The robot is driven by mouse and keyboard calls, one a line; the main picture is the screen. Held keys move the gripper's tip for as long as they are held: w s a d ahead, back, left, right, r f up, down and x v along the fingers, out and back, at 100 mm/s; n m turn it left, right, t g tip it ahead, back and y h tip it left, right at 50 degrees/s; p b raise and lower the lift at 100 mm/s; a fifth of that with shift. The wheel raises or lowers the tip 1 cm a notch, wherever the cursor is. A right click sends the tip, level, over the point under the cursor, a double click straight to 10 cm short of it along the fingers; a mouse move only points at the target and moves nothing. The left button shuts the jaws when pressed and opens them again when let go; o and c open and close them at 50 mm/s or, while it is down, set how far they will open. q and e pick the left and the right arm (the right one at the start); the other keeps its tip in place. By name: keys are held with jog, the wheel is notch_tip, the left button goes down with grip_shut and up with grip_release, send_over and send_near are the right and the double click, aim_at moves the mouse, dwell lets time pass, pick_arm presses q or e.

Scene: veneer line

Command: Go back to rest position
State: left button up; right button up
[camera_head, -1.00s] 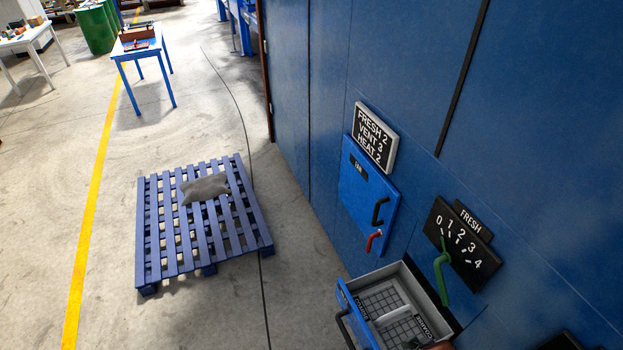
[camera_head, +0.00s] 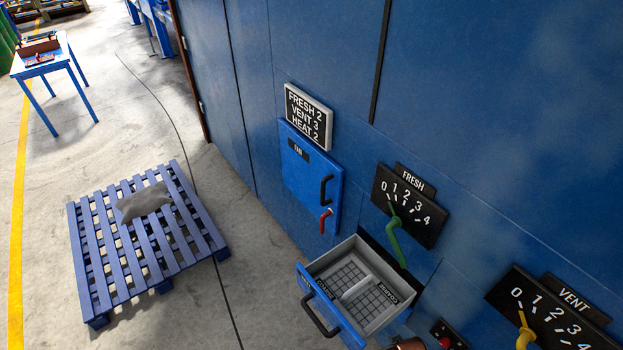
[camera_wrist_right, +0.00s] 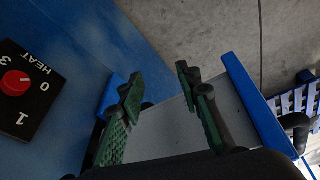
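My right gripper (camera_wrist_right: 162,95) shows in the right wrist view with its two green-padded fingers spread apart and nothing seen between their tips. A grey panel with a blue edge (camera_wrist_right: 255,100) lies beyond the fingers; whether they touch it I cannot tell. A black HEAT dial plate with a red knob (camera_wrist_right: 15,83) is left of the gripper. Neither gripper can be made out in the head view, and my left gripper is in no current view.
A grey drawer with a blue front (camera_head: 333,310) stands open from the blue wall, below the FAN door (camera_head: 308,180). The green FRESH lever (camera_head: 395,238) and yellow VENT lever (camera_head: 525,332) stick out. A slatted blue pallet (camera_head: 180,245) bears a grey sack (camera_head: 143,203).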

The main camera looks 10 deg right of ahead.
jog(key=s+a+f+g+b, duration=0.1)
jog(key=s+f+b, duration=0.3)
jog(key=f, duration=1.1)
jog(key=s+f+b, duration=0.3)
jog(key=s+f, duration=0.1)
jog(key=f, duration=1.1)
pick_arm(q)
notch_tip(320, 180, down, 14)
jog(key=s+b, duration=0.1)
jog(key=b, duration=0.5)
jog(key=shift+f, duration=0.15)
pick_arm(e)
jog(key=s+f+n+g, duration=0.1)
jog(key=s+f, duration=1.4)
jog(key=f, duration=0.2)
jog(key=shift+s+d, duration=0.15)
pick_arm(q)
jog(key=shift+c, duration=0.5)
pick_arm(e)
jog(key=shift+f, duration=0.1)
jog(key=shift+c, duration=0.5)
